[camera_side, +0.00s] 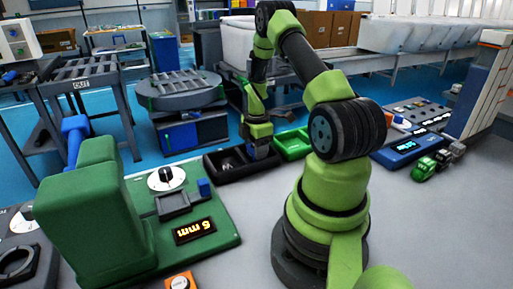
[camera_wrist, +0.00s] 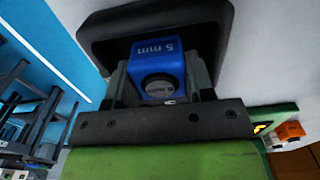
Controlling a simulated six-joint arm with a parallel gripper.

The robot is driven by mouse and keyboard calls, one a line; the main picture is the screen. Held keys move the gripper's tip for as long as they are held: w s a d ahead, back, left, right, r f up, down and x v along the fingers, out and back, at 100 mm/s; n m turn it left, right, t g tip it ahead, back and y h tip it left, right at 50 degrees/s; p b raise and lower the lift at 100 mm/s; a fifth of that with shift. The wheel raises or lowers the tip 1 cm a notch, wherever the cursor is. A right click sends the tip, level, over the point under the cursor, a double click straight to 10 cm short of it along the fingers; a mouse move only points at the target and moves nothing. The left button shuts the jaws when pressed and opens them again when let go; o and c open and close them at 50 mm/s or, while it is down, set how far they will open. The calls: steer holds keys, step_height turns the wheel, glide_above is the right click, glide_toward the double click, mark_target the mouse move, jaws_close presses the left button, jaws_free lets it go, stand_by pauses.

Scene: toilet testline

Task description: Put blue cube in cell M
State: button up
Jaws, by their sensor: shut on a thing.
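The blue cube (camera_wrist: 158,62), marked "5 mm" and with a round dark fitting on its near face, is between the two fingers of my gripper (camera_wrist: 160,82) in the wrist view. The gripper is shut on it. In the side view my gripper (camera_side: 262,149) points down at the right part of a black tray (camera_side: 228,172); the cube is hardly visible there. In the wrist view a black tray-like rim (camera_wrist: 100,35) surrounds the cube's far side. I cannot tell whether the cube touches the tray floor. No letter M is readable on any cell.
A green tray (camera_side: 291,146) adjoins the black tray on the right. A green machine (camera_side: 100,205) with a "6 mm" display (camera_side: 194,231) and a small blue block (camera_side: 204,187) stands at front left.

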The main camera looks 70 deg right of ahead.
steer(key=shift+f, duration=0.1)
steer(key=o, duration=0.7)
